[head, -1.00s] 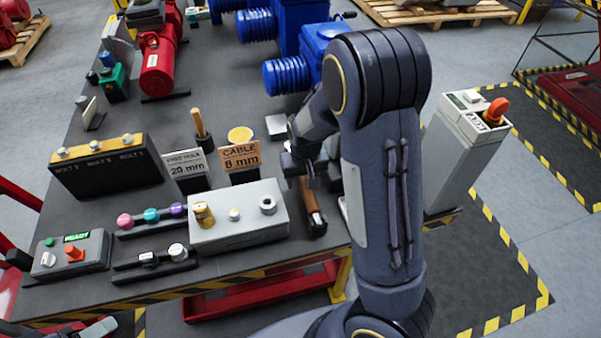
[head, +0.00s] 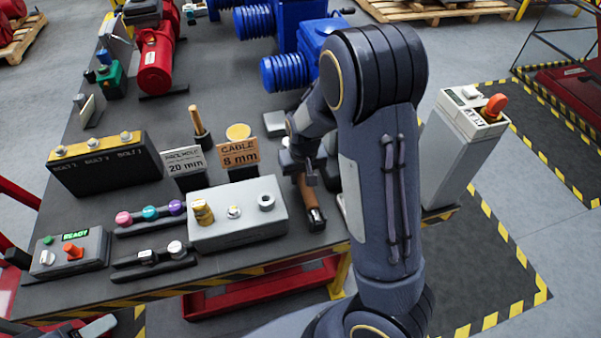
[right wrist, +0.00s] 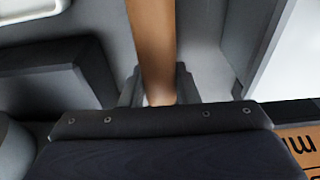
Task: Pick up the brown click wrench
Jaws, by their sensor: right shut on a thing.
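The brown click wrench (head: 308,192) has a brown handle and a dark end that points to the front of the bench. It is beside the right end of the grey box with the brass fitting. My right gripper (head: 303,172) is shut on the wrench, partly hidden by my own forearm. In the right wrist view the brown handle (right wrist: 152,45) runs down between the two fingers (right wrist: 158,92). I cannot tell if the wrench is clear of the bench top. A grey part at the lower left corner may be my left gripper (head: 92,328); its fingers are not clear.
The grey box (head: 240,222) stands left of the wrench, with the "CABLE 8 mm" sign (head: 239,154) behind it. A tall grey case with an orange knob (head: 462,150) stands to the right. Blue motors (head: 290,72) are at the back. The bench's front edge is striped.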

